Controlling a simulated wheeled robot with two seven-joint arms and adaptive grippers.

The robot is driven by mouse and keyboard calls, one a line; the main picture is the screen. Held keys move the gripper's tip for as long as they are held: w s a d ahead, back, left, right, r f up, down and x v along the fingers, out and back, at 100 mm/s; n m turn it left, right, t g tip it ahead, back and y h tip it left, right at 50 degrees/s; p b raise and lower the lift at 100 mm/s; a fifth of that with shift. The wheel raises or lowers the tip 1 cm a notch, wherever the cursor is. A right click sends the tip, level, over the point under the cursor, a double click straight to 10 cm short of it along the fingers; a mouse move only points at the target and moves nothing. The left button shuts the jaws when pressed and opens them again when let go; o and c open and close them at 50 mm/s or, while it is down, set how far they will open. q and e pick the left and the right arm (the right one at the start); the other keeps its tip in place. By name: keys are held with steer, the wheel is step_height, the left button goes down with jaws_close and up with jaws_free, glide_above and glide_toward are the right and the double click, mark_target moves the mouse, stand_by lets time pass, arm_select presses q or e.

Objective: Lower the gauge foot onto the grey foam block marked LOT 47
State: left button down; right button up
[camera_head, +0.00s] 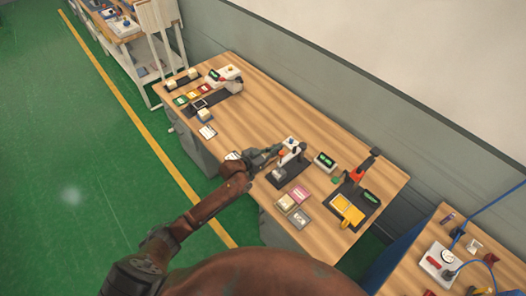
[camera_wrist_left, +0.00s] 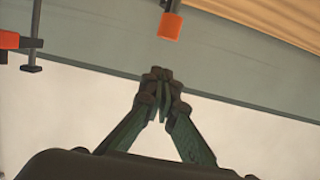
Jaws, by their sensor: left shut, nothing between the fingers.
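A small gauge stand (camera_head: 292,148) with a white head stands on a dark base plate (camera_head: 287,174) at the middle of the wooden bench in the head view. My left gripper (camera_head: 277,150) is shut and empty, close beside the stand's head; I cannot tell whether it touches it. A greyish block (camera_head: 302,218) lies near the front edge, beside a cream block (camera_head: 286,203) and a pink block (camera_head: 301,194). No LOT 47 marking is legible. The gauge foot is too small to make out. In the left wrist view the fingertips (camera_wrist_left: 161,80) are together. My right gripper is not in view.
A box with a green display (camera_head: 325,161) stands right of the stand. Further right, an orange-and-black fixture stands by a yellow piece (camera_head: 347,210). Several small items lie at the bench's far left end. Orange parts (camera_wrist_left: 170,26) show in the left wrist view.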

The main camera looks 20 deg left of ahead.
arm_select(q)
steer(key=b+v, duration=0.2)
steer(key=v, duration=0.8)
steer(key=shift+r, duration=0.35)
